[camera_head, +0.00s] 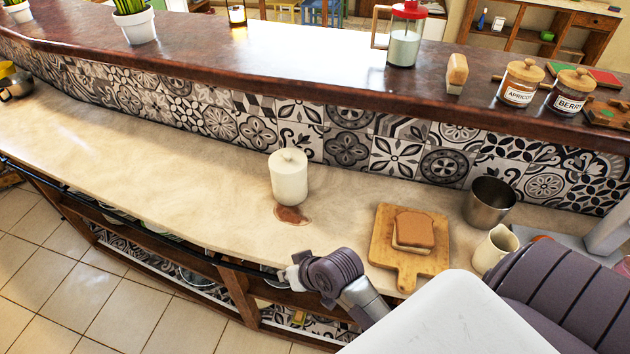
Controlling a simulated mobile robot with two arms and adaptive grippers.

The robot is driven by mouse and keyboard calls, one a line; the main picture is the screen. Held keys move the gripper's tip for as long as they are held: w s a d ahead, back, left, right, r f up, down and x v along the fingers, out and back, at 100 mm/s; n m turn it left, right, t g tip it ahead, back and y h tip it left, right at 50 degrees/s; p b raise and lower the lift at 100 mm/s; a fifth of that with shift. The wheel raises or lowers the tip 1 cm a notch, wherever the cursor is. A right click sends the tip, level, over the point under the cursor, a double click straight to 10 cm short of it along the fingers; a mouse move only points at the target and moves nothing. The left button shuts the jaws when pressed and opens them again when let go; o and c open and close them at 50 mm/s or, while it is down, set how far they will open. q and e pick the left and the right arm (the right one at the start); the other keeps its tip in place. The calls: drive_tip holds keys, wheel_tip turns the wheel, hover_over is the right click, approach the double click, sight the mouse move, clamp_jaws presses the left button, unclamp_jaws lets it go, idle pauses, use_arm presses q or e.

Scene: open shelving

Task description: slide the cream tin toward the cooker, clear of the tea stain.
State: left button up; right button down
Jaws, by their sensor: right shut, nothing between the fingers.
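The cream tin (289,180), a lidded cylinder with a small knob, stands upright on the pale counter (180,150). The brown tea stain (292,216) shows at the tin's front foot; I cannot tell how far it runs under the tin. My right gripper (286,276) is shut and empty at the counter's front edge, nearer to me than the stain and apart from the tin. My left gripper is not in view. I cannot make out the cooker for certain.
A wooden board (408,268) with bread (413,230) lies right of the stain. Beyond it stand a metal pot (489,203) and a cream jug (494,249). A patterned tile wall (350,137) runs behind the tin. The counter left of the tin is clear.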

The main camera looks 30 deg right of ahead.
drive_tip(key=w+d+r+m+t+h, duration=0.15)
drive_tip(key=w+r+m+t, duration=0.35)
drive_tip(key=w, duration=0.6)
drive_tip(key=w+d+r+m+t+h, duration=0.1)
drive_tip(key=w+d+r+m+t, duration=0.15)
drive_tip(key=w+r+m, duration=0.65)
drive_tip(key=w+d+r+m+t+h, duration=0.1)
drive_tip(key=w+d+r+m+t, duration=0.2)
drive_tip(key=w, duration=1)
drive_tip(key=p, duration=0.4)
hover_over(279, 162)
drive_tip(key=s+d, duration=0.7)
drive_tip(key=s, duration=0.1)
drive_tip(key=f+b, duration=0.6)
drive_tip(key=f, duration=0.2)
drive_tip(key=f+b, duration=0.5)
drive_tip(key=f, duration=0.2)
drive_tip(key=shift+s+d+f+b, duration=0.15)
drive_tip(key=shift+d+f+b, duration=0.05)
drive_tip(key=shift+f+b, duration=0.2)
drive_tip(key=shift+w+a+r+p, duration=0.25)
drive_tip(key=shift+r+p, duration=0.15)
drive_tip(key=shift+p, duration=0.05)
drive_tip(key=shift+w+a+f, duration=0.1)
drive_tip(key=shift+a, duration=0.1)
